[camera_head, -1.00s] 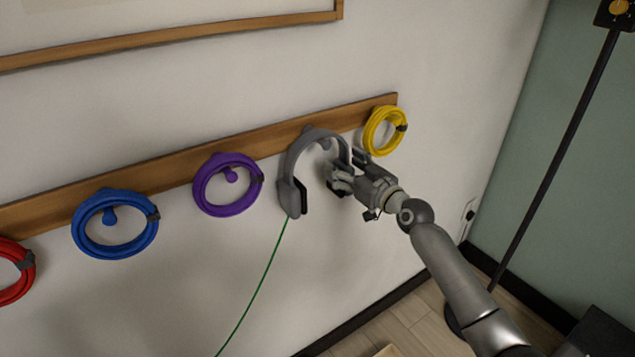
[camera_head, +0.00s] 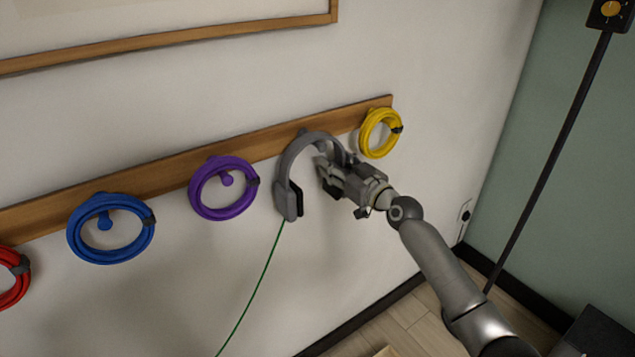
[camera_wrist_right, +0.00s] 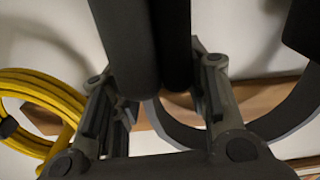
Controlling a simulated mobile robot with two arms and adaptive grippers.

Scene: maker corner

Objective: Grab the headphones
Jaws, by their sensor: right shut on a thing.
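The grey headphones (camera_head: 290,170) are at the wooden rail on the wall, band up, with the left ear cup hanging free and a thin green cable running down from it. My right gripper (camera_head: 333,178) is at the right ear cup and shut on it, hiding much of that cup. In the right wrist view, the dark ear cup (camera_wrist_right: 130,45) lies between my right gripper's fingers (camera_wrist_right: 155,85), and the grey band (camera_wrist_right: 270,122) curves to the right. I cannot tell whether the band still rests on its peg. My left gripper is not in view.
A yellow cable coil (camera_head: 381,133) hangs close to the right of the headphones. Purple (camera_head: 223,188), blue (camera_head: 110,228) and red (camera_head: 12,280) coils hang to the left along the rail (camera_head: 150,177). A dark stand pole (camera_head: 555,150) is at the right. Wall below the headphones is clear.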

